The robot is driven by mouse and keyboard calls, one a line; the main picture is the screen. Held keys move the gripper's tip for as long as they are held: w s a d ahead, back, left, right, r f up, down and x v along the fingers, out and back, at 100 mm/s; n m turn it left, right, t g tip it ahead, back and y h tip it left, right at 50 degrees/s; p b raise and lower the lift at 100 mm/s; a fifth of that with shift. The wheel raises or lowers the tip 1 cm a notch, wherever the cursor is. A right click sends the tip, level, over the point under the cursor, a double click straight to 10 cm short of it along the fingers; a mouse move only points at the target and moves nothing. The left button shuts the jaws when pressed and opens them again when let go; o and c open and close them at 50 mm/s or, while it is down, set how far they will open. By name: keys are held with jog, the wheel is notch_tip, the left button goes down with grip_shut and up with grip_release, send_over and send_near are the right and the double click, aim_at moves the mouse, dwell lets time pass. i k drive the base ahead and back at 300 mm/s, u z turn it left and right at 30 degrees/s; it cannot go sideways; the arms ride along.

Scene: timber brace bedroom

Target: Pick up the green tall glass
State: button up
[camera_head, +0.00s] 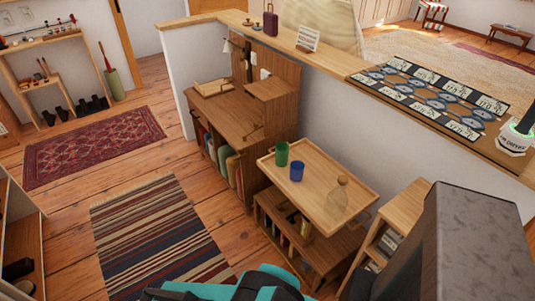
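The green tall glass (282,154) stands upright on a wooden tray-topped cart (318,171), near the left back part of the tray. A shorter blue glass (297,171) stands close to its right and slightly nearer to me. Teal and black parts at the bottom edge look like my own arm. My gripper's fingers do not show, and nothing is seen touching the green glass.
A wooden desk (235,108) with book shelves stands behind and left of the cart. A half wall (340,125) runs behind it. A wooden shelf unit (405,208) stands to the right. A striped rug (155,235) lies on open floor at left.

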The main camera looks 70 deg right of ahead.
aim_at(282, 149)
jog(key=u, duration=0.05)
jog(key=i, duration=0.85)
jog(key=u, duration=0.25)
